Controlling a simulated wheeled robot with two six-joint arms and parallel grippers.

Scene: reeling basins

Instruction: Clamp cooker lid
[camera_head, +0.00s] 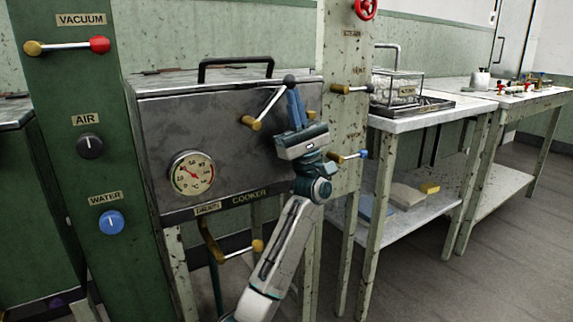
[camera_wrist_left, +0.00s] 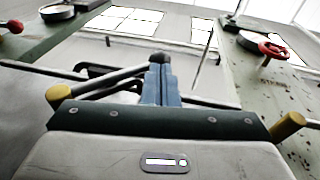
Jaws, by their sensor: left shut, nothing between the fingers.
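The cooker (camera_head: 235,150) is a grey metal box with a round gauge (camera_head: 191,173) on its front and a black-handled lid (camera_head: 235,66) on top. My left gripper (camera_head: 293,92) is shut and empty. Its blue fingers point up close to the lever's dark ball end. In the left wrist view the fingers (camera_wrist_left: 160,80) overlap that ball, and the lever (camera_wrist_left: 105,82) runs to the left. I cannot tell whether they touch. My right gripper is not seen.
A green panel (camera_head: 65,150) with vacuum, air and water controls stands left. A pale post (camera_head: 346,130) with a red wheel (camera_head: 366,8) and levers stands close to the right of my left gripper. Tables (camera_head: 420,122) with equipment stand further right, with open floor in front.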

